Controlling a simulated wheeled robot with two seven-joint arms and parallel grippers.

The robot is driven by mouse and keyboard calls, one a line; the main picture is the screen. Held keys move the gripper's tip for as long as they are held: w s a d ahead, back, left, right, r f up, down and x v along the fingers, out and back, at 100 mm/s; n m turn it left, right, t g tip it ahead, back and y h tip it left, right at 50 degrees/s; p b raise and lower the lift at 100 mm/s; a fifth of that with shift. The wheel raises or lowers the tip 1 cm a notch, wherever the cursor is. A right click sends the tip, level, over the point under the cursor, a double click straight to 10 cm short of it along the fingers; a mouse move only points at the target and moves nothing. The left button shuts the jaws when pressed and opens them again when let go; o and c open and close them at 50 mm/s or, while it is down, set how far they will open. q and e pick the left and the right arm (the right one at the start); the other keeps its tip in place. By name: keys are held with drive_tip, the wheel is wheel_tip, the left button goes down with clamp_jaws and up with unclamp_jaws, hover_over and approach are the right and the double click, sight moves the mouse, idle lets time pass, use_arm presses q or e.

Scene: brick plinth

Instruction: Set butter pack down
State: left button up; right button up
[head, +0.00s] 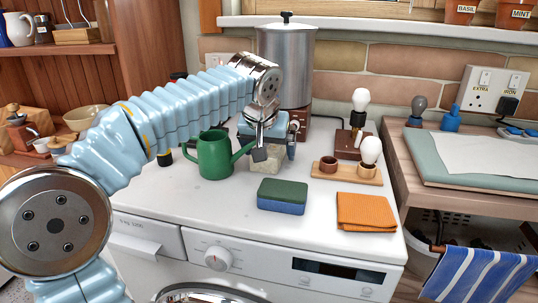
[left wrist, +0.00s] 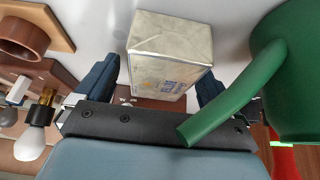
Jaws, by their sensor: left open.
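The butter pack (head: 265,162), a pale wrapped block with blue print, appears to rest on the white worktop (head: 226,197), just right of the green watering can. It also shows in the left wrist view (left wrist: 170,48), between the two dark fingers. My left gripper (head: 276,151) is open over the pack, its fingers on either side; gaps show between pack and fingers in the left wrist view (left wrist: 158,74). In the head view the gripper hides the pack's upper part. My right gripper is not in view.
The green watering can (head: 213,155) stands close by; its spout (left wrist: 235,95) crosses near my left gripper. A metal pot (head: 287,65) stands behind. A sponge (head: 282,196) and orange cloth (head: 366,211) lie in front; a wooden holder with a bulb (head: 347,174) stands right. The front worktop is mostly clear.

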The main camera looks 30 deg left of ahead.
use_arm(q)
drive_tip(key=shift+w+f, duration=0.1)
drive_tip(key=shift+f, duration=0.2)
drive_tip(key=c, duration=1.3)
drive_tip(key=shift+r, duration=0.6)
drive_tip(key=shift+c, duration=0.2)
drive_tip(key=w+d, duration=0.1)
drive_tip(key=d, duration=0.1)
drive_tip(key=w+d, duration=0.1)
drive_tip(key=d, duration=0.1)
drive_tip(key=w+d, duration=0.1)
drive_tip(key=d, duration=0.2)
drive_tip(key=shift+r, duration=0.15)
wheel_tip(320, 180, up, 14)
drive_tip(key=p, duration=0.2)
drive_tip(key=shift+d, duration=0.15)
